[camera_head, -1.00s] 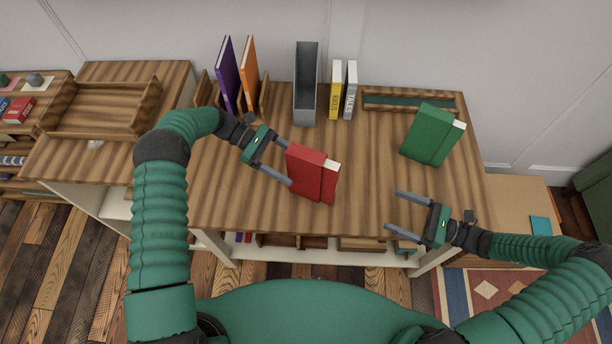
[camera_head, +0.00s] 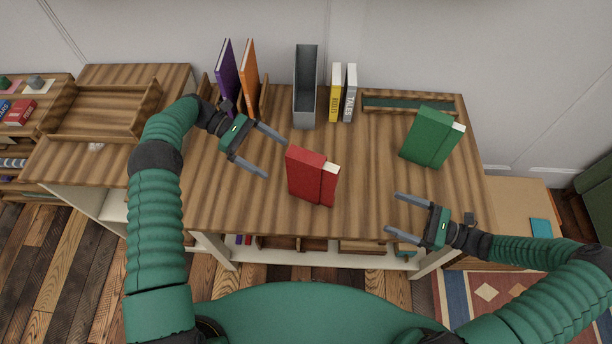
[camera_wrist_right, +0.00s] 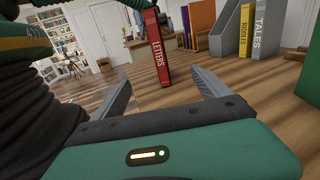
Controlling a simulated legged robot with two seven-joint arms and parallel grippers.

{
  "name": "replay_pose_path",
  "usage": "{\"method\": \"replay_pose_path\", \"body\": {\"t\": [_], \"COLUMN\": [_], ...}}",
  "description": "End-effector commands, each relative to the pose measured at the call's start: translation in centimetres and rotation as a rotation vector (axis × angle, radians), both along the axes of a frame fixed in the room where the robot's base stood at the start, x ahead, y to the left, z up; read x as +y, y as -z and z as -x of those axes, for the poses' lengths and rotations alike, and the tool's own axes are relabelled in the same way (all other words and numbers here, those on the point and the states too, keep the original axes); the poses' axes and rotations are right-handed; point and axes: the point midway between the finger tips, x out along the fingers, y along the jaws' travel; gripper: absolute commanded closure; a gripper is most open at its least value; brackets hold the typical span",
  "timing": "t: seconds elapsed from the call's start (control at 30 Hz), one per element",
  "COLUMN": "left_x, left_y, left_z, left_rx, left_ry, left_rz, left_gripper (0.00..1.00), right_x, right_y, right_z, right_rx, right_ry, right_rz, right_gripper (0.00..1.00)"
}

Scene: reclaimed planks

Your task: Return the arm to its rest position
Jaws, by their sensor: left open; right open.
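My left gripper (camera_head: 276,154) is open and empty over the left part of the desk. Its fingers point right, toward the red book (camera_head: 308,177), with a gap between them. The red book stands upright near the front middle of the desk. In the right wrist view the red book (camera_wrist_right: 156,47) shows "LETTERS" on its spine. My right gripper (camera_head: 391,213) is open and empty near the desk's front right edge. Its two fingers also show in the right wrist view (camera_wrist_right: 160,88), with nothing between them.
A green book (camera_head: 430,136) stands at the right of the desk (camera_head: 370,190). A grey file holder (camera_head: 305,88), a yellow book (camera_head: 335,93) and a white book (camera_head: 350,93) stand at the back. Purple (camera_head: 227,75) and orange (camera_head: 249,75) books stand in a wooden rack. A wooden tray (camera_head: 105,110) lies left.

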Motion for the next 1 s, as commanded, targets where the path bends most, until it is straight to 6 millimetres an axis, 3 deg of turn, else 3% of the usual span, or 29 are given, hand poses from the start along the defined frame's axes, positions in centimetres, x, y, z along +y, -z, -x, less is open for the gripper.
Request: {"method": "replay_pose_path", "body": {"t": [0.1,0.3,0.67,0.77,0.87,1.0], "left_x": [2.1,3.5,4.0,2.6,0.7,-0.3], "left_y": [-0.8,-1.5,-2.0,-2.5,-3.0,-3.4], "left_z": [-0.9,-1.5,-1.8,-2.4,-2.5,-0.5], "left_rx": [-0.001,0.000,-0.007,-0.057,-0.167,-0.377], "left_ry": [0.000,0.005,0.005,0.031,0.091,0.226], "left_rz": [0.001,0.002,-0.011,-0.067,-0.184,-0.386], "left_gripper": [0.02,0.02,0.02,0.02,0.02,0.02], "right_x": [0.0,0.0,0.3,1.7,3.5,3.9], "right_y": [0.0,0.0,0.0,0.0,0.3,0.2], "right_z": [0.0,0.0,0.2,1.3,3.6,7.0], "right_rx": [0.000,0.000,0.000,-0.004,-0.033,-0.149], "right_ry": [0.000,0.000,-0.020,-0.127,-0.325,-0.631], "right_rz": [0.000,0.000,0.020,0.133,0.349,0.703], "right_gripper": [0.14,0.14,0.14,0.14,0.14,0.14]}}
